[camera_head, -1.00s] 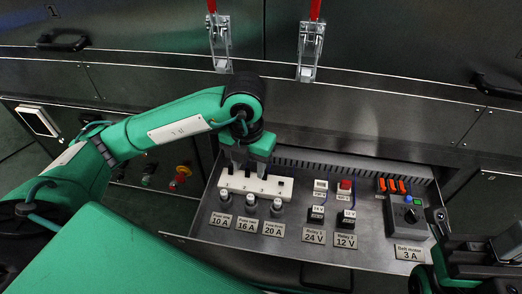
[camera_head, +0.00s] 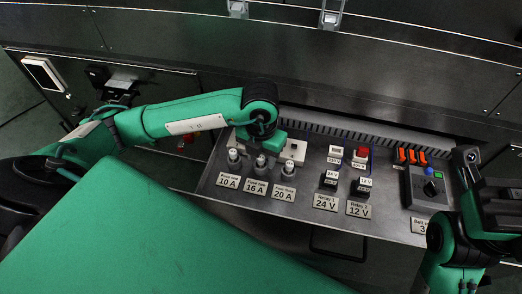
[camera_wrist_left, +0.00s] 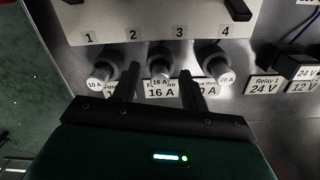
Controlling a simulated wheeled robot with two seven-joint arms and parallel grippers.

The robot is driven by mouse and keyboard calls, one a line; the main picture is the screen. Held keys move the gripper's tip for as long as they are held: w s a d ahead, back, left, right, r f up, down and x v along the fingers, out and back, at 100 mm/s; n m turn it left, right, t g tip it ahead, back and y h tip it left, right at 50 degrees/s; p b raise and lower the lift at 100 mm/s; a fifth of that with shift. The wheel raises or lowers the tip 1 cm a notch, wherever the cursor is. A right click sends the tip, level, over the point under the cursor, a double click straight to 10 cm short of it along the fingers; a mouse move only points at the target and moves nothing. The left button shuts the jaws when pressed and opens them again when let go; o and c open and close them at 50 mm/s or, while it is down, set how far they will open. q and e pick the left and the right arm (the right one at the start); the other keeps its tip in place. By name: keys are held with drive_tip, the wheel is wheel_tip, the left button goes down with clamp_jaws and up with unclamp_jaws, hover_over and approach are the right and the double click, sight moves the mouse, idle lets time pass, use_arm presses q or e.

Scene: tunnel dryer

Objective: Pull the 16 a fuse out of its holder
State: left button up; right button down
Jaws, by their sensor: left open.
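The 16 A fuse (camera_head: 261,163) is a grey, round-capped fuse standing in its holder, the middle one of three in a row. In the left wrist view the 16 A fuse (camera_wrist_left: 160,64) lies between the two dark fingers of my left gripper (camera_wrist_left: 159,84), which are apart. The fingers are not closed on it. A label plate reading 16 A (camera_head: 256,187) is in front of it. In the head view my left gripper (camera_head: 264,150) is over the row, its fingertips mostly hidden. My right arm's dark end (camera_head: 490,195) is at the right edge; its jaws cannot be made out.
The 10 A fuse (camera_head: 233,157) and 20 A fuse (camera_head: 288,170) stand close on either side. A white numbered block (camera_head: 293,151) is right behind the fuses, partly covered by my arm. Relays (camera_head: 329,181) and a belt motor switch box (camera_head: 427,187) are farther right in the tray.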

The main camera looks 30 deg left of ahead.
sight(261, 157)
use_arm(q)
drive_tip(key=shift+c, duration=0.3)
clamp_jaws()
drive_tip(key=c, duration=0.8)
unclamp_jaws()
clamp_jaws()
drive_tip(key=shift+r+p, duration=0.5)
drive_tip(key=shift+r, duration=0.1)
drive_tip(key=shift+r, duration=0.1)
drive_tip(key=shift+r+p, duration=0.95)
drive_tip(key=shift+r, duration=0.25)
